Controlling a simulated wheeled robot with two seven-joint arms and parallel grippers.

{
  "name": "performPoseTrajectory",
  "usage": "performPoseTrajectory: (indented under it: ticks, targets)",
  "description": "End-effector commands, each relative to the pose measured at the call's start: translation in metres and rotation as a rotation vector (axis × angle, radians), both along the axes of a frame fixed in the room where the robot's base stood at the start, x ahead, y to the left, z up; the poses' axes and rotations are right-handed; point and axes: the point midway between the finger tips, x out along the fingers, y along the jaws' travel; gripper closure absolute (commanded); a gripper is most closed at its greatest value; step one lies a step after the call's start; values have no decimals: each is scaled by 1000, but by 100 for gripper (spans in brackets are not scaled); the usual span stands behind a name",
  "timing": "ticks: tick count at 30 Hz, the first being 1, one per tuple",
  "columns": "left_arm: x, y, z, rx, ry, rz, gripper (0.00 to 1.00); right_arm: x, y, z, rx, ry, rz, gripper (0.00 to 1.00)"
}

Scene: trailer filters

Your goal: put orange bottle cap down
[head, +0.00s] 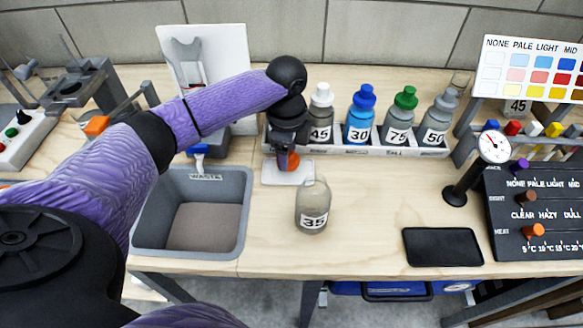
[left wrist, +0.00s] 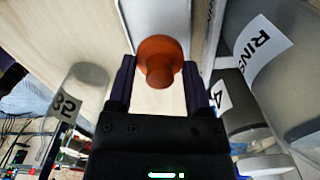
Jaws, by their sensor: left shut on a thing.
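The orange bottle cap (head: 289,161) is between the fingertips of my left gripper (head: 285,152). The gripper is shut on it and points down over a small white pad (head: 272,178); I cannot tell whether the cap touches the pad. The left wrist view shows the cap (left wrist: 160,60) with its narrow part toward the camera, between the dark fingers (left wrist: 159,85). An open bottle labelled 35 (head: 313,204) stands upright to the right and in front of the pad; it also shows in the left wrist view (left wrist: 75,95). My right gripper is out of view.
A grey waste bin (head: 242,225) is to the left. Several capped bottles stand in a white rack (head: 380,152) behind. A black tablet (head: 442,247), a dial gauge (head: 494,147) and a black control panel (head: 540,205) are at right. The bench between bottle 35 and the tablet is clear.

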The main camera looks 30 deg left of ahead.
Motion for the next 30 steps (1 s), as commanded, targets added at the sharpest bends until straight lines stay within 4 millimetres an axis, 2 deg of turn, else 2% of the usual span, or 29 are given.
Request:
performPoseTrajectory:
  ticks: [1, 4, 14, 15, 19, 26, 28, 30]
  targets:
    - [-1, 0, -17, 0, 5, 0, 89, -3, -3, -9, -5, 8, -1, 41]
    - [-1, 0, -35, 2, 5, 0, 89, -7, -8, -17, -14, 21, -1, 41]
    - [0, 0, -35, 1, 0, -1, 89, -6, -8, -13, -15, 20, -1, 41]
    - [0, 0, -34, 1, 0, -1, 27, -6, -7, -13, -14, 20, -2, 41]
    - [0, 0, -34, 1, 0, -1, 0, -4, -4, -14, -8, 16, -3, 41]
    - [0, 0, -33, 1, -1, -1, 0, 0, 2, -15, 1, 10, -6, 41]
    - [0, 0, -25, 1, -2, 0, 0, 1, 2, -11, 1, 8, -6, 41]
    - [1, 0, -7, -1, -4, 0, 0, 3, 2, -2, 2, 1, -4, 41]
